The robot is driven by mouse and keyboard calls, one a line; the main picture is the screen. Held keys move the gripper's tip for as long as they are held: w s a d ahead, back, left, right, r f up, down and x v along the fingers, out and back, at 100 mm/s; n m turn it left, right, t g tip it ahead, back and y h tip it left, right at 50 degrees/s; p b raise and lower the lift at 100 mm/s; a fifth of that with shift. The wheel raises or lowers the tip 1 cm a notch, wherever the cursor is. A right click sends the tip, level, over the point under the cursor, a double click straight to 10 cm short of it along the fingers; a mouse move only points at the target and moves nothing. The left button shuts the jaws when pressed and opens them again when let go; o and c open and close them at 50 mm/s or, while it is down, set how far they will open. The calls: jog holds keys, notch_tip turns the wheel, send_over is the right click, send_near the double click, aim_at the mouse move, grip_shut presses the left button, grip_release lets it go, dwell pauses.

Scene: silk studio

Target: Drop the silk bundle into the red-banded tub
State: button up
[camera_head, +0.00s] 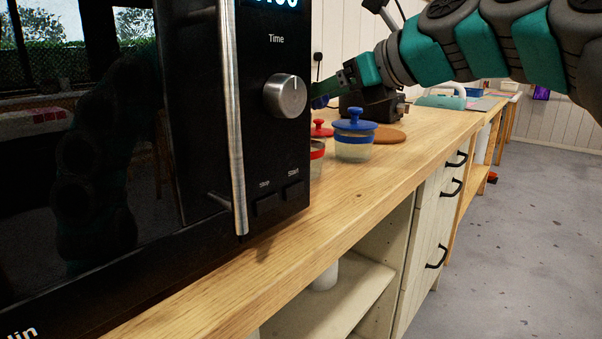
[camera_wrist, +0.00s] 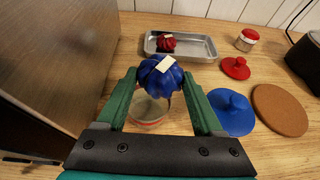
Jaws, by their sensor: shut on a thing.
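My gripper (camera_wrist: 160,82) is shut on a blue, ribbed silk bundle (camera_wrist: 158,73) with a pale tag. In the head view, the bundle (camera_head: 319,102) shows only partly past the microwave's edge. The clear red-banded tub (camera_wrist: 147,122) is open and lies below the bundle in the wrist view, partly hidden by bundle and fingers. In the head view, this tub (camera_head: 317,151) is mostly behind the microwave. The bundle appears above the tub and apart from it; exact alignment is hard to tell. A second, red bundle (camera_wrist: 165,43) lies in a metal tray (camera_wrist: 200,49).
A microwave (camera_head: 205,120) stands at left, close to the tub. A red lid (camera_wrist: 236,67) lies behind. A blue-lidded tub (camera_head: 354,146) stands right of the red-banded tub, beside a round cork mat (camera_wrist: 279,110). A small jar (camera_wrist: 246,40) stands at the back.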

jog(key=shift+f, duration=0.4)
jog(key=o, duration=1.4)
jog(key=shift+s+r, duration=0.1)
jog(key=v, duration=0.7)
jog(key=shift+s+d, duration=0.2)
jog(key=shift+d, duration=0.1)
